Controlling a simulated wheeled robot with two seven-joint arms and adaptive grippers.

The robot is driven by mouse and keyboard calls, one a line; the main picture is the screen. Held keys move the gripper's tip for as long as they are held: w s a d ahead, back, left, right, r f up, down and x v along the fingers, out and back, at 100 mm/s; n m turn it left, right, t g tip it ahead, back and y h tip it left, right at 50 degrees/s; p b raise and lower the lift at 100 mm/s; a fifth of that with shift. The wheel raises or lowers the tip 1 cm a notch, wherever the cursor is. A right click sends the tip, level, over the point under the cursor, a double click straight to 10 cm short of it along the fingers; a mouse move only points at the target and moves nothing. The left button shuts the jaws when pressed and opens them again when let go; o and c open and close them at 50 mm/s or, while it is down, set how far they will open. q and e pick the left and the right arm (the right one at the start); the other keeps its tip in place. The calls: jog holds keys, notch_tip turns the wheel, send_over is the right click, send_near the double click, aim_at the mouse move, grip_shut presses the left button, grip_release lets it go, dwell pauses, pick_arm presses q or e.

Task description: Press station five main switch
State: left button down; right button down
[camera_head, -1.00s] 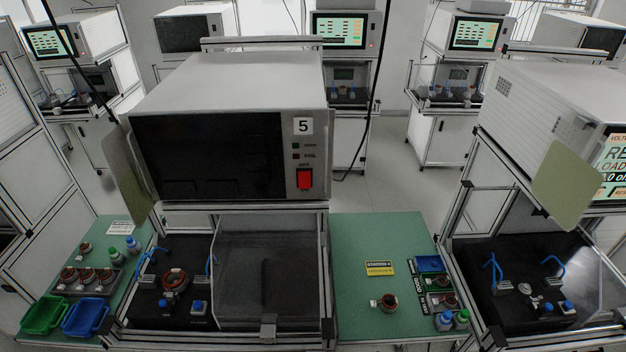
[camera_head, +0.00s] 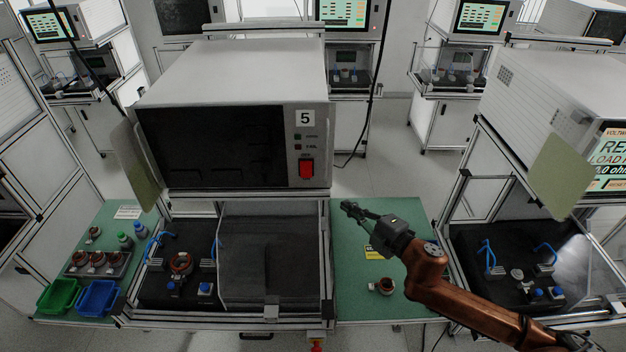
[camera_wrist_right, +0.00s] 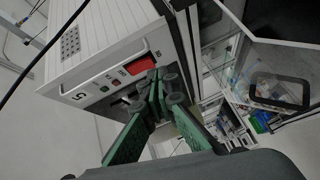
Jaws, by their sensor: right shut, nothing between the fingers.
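The station five tester (camera_head: 235,135) is a white box with a dark, unlit screen and a "5" label. Its red main switch (camera_head: 306,168) sits at the lower right of the front panel. My right gripper (camera_head: 347,207) is shut and empty, in front of the tester, below and to the right of the switch. In the right wrist view the shut fingers (camera_wrist_right: 160,85) appear beside the tester's panel, with the red switch (camera_wrist_right: 141,64) just beyond their tips; a gap or contact cannot be told there. In the head view they are apart. My left gripper is not in view.
Below the tester is a fixture bay with a clear cover (camera_head: 265,255). A green mat (camera_head: 350,290) with a copper stator (camera_head: 383,286) lies under my right arm. Green and blue bins (camera_head: 58,296) stand at left. Another lit tester (camera_head: 560,100) stands at right.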

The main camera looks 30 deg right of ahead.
jog(key=a+r+n+y, duration=0.2)
jog(key=a+r, duration=0.1)
jog(key=shift+a+r+n, duration=0.1)
jog(key=shift+a+n, duration=0.2)
jog(key=shift+n, duration=0.1)
jog(key=shift+w, duration=0.1)
jog(key=p, duration=0.2)
send_near(303, 176)
jog(key=w+a, duration=0.2)
jog(key=a, duration=0.1)
jog(key=w, duration=0.1)
jog(key=w+d, duration=0.1)
jog(key=w+p, duration=0.1)
jog(key=shift+w+d, duration=0.3)
jog(key=shift+d, duration=0.1)
